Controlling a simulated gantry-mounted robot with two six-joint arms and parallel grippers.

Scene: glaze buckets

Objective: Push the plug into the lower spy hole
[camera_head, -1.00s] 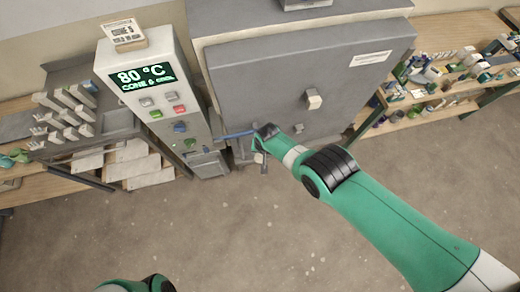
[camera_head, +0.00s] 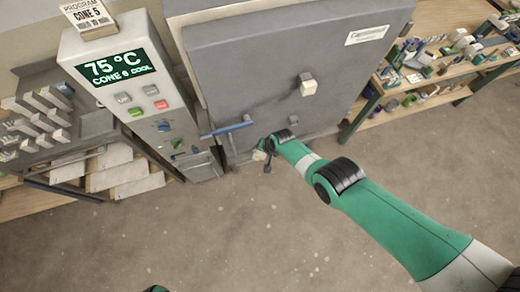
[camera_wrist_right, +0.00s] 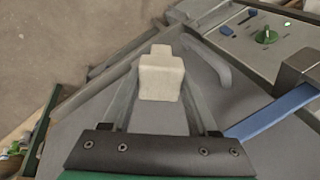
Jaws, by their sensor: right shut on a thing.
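The cream plug (camera_wrist_right: 161,78) is held between the two fingers of my right gripper (camera_wrist_right: 160,95) in the right wrist view. In the head view the right gripper (camera_head: 262,151) is small, in front of the lower part of the grey kiln door (camera_head: 260,75), below and right of the blue door handle (camera_head: 228,130). The plug shows there as a small pale spot (camera_head: 259,155). A similar cream plug (camera_head: 308,87) sits higher on the door. I cannot clearly make out the lower spy hole. My left gripper is out of view.
The control cabinet (camera_head: 125,80), showing 75 °C, stands left of the door. The blue handle (camera_wrist_right: 275,112) sticks out at the right in the wrist view. The floor (camera_head: 200,240) in front is clear.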

